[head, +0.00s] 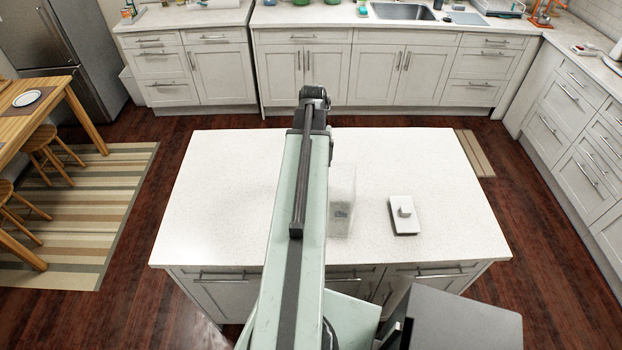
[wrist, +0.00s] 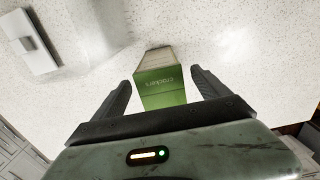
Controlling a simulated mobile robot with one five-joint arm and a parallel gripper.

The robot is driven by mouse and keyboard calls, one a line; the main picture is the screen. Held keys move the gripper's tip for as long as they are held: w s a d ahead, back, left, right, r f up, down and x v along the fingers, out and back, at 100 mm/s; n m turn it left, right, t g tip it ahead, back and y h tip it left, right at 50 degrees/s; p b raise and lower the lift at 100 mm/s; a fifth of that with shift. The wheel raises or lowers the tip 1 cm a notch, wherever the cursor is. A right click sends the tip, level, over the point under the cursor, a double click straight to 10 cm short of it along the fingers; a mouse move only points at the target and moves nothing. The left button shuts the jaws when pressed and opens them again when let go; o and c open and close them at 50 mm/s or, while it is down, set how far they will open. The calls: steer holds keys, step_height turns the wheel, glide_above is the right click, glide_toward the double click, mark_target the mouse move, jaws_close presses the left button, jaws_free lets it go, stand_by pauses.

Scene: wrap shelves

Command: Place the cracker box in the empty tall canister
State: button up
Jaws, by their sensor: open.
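The green cracker box (wrist: 163,84), with a beige end, stands or lies on the white counter in the wrist view; which, I cannot tell. My gripper (wrist: 160,77) is open, with one finger on each side of the box and a visible gap to each. In the head view my arm hides the box and the gripper. The tall clear canister (head: 343,192) stands open-topped on the island just right of my arm, with a small bluish mark low on it. It shows faintly in the wrist view (wrist: 98,36), beside the box.
A white lid with a knob (head: 404,216) lies right of the canister, also at upper left in the wrist view (wrist: 30,42). The island top (head: 235,180) is otherwise mostly clear. Cabinets and a sink counter (head: 310,16) line the back.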

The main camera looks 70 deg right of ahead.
step_height(320, 180, down, 5)
steer(key=b, duration=0.5)
steer(key=shift+d+f, duration=0.15)
steer(key=shift+c, duration=0.3)
jaws_close()
step_height(320, 180, up, 5)
steer(key=p, duration=0.5)
steer(key=shift+f, duration=0.1)
steer(key=s+d, duration=0.3)
steer(key=s, duration=0.5)
steer(key=s+d+b, duration=0.1)
steer(key=s+d, duration=0.2)
steer(key=s, duration=0.6)
steer(key=shift+d+f, duration=0.25)
steer(key=shift+f, duration=0.15)
